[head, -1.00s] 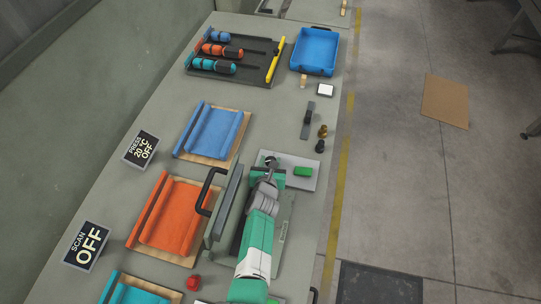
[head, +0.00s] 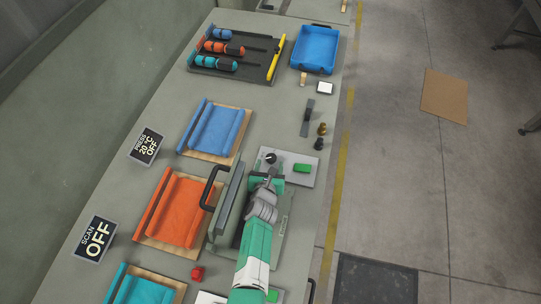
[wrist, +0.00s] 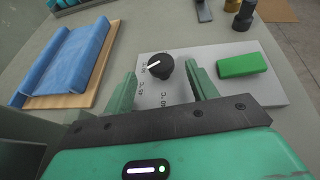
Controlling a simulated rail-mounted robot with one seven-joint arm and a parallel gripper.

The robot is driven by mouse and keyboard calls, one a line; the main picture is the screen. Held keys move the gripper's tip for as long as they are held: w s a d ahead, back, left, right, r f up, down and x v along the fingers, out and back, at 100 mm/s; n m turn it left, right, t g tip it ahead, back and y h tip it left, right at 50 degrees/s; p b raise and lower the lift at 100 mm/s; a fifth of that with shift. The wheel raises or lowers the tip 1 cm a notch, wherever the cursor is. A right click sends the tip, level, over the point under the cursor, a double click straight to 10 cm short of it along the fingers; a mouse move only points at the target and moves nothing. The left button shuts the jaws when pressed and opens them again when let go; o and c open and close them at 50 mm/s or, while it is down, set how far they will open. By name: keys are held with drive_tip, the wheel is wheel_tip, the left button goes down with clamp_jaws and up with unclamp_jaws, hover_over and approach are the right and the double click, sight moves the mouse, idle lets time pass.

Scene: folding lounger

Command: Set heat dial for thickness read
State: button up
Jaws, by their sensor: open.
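The heat dial (wrist: 160,66) is a round black knob with a white pointer line, on a pale control plate (wrist: 265,93) with printed temperature marks. In the head view the dial (head: 271,158) shows just beyond my gripper (head: 268,176). A thickness readout is not clearly identifiable. The press display (head: 146,147) reads 20 °C and OFF.
A green button (wrist: 241,65) sits right of the dial on the same plate. A press with a black handle (head: 209,187) stands left of my arm. Blue (head: 215,128) and orange (head: 172,211) pieces lie on wooden boards. A scan display (head: 95,239) reads OFF.

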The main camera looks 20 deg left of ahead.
drive_tip(key=p+v, duration=0.1)
drive_tip(key=v, duration=0.2)
drive_tip(key=shift+r+p, duration=0.3)
drive_tip(key=shift+p, duration=0.1)
drive_tip(key=shift+s+d, duration=0.15)
drive_tip(key=shift+s, duration=0.3)
